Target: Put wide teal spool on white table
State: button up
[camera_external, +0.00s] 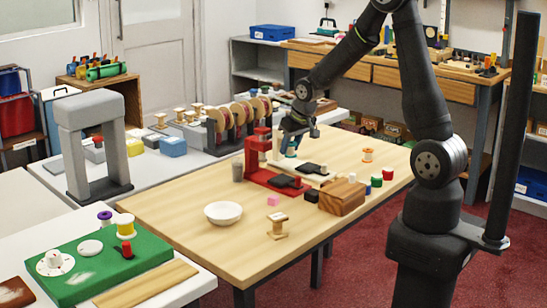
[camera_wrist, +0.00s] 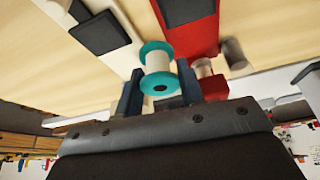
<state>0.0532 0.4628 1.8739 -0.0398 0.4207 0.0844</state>
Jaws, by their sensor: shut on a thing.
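The wide teal spool (camera_wrist: 157,68), with teal flanges and a pale middle, is between the two fingers of my gripper (camera_wrist: 160,92) in the wrist view. My gripper (camera_external: 293,142) is shut on it. In the external view the teal spool (camera_external: 291,153) is small and partly covered by the fingers, near the far edge of the wooden table, just right of the red stand. A white table (camera_external: 150,178) lies beyond the wooden table, and another white-topped table (camera_external: 195,283) is at front left.
The wooden table (camera_external: 170,225) bears a red stand (camera_external: 252,160), a white bowl (camera_external: 223,213), a wooden block (camera_external: 341,197) and several small spools. A grey arch (camera_external: 75,150) and a rack of large spools (camera_external: 238,120) stand on the far white table. A green board (camera_external: 85,270) is at front left.

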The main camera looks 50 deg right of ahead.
jog(key=a, duration=0.1)
jog(key=w+a+n, duration=0.1)
jog(key=a, duration=0.1)
jog(key=shift+f, duration=0.1)
